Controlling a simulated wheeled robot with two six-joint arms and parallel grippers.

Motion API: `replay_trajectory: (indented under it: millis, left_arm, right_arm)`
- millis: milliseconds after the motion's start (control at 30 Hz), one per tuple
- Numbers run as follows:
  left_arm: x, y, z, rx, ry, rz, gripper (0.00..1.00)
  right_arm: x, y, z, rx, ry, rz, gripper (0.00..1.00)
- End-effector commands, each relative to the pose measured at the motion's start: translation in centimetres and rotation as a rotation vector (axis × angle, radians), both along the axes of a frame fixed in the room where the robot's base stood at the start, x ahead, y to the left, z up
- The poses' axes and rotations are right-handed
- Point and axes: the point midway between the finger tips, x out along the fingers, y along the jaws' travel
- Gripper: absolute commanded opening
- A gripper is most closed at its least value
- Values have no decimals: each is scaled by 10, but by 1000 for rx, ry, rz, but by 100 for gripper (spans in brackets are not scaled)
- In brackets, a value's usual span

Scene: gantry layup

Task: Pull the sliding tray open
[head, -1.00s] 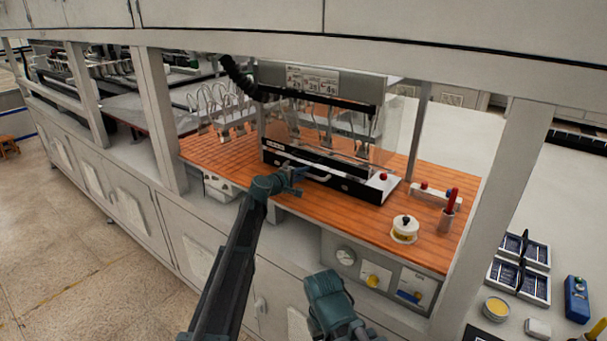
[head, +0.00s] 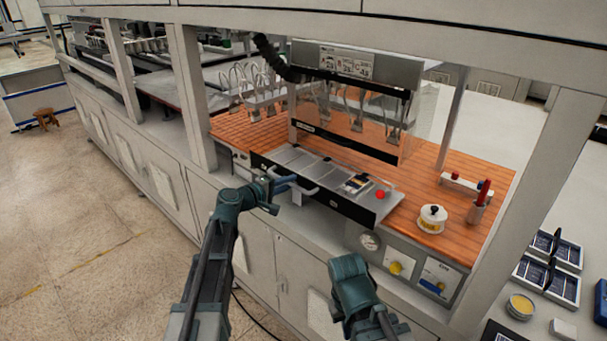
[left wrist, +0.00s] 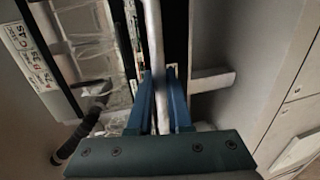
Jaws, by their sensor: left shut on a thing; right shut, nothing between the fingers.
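The sliding tray (head: 322,172) is a dark-fronted tray with a grey top, standing out from under the machine with the clear cover (head: 352,118) on the wooden bench top. Flat items and a red knob (head: 380,195) lie on its top. A pale bar handle (head: 300,192) is on its front. My left gripper (head: 288,184) is shut on the handle. In the left wrist view, the handle (left wrist: 153,45) runs between the blue fingers (left wrist: 160,100). My right gripper (head: 355,290) is shut and empty, low in front of the cabinets; its fingertips are hard to make out.
A white spool (head: 432,218) and a holder with red tools (head: 480,205) stand on the wooden bench top (head: 408,225) at right. A frame post (head: 530,190) rises at right. A control panel (head: 405,268) is below the bench edge.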

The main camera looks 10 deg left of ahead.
Motion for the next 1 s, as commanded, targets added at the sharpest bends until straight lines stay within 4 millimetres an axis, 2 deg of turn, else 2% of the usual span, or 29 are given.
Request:
replay_trajectory:
  millis: [33,100,300,900,933,1000]
  left_arm:
    - [-12,6,-1,2,1,0,0]
    - [-21,12,-1,2,1,0,0]
    - [-38,26,0,1,0,-2,0]
    - [-48,33,-1,3,2,-3,0]
    - [-48,33,-1,4,2,-4,21]
    - [-48,33,-1,4,2,-3,33]
  right_arm:
    - [0,0,0,0,0,0,0]
    - [0,0,0,0,0,0,0]
    - [0,0,0,0,0,0,0]
    - [0,0,0,0,0,0,0]
    - [0,0,0,0,0,0,0]
    - [0,0,0,0,0,0,0]
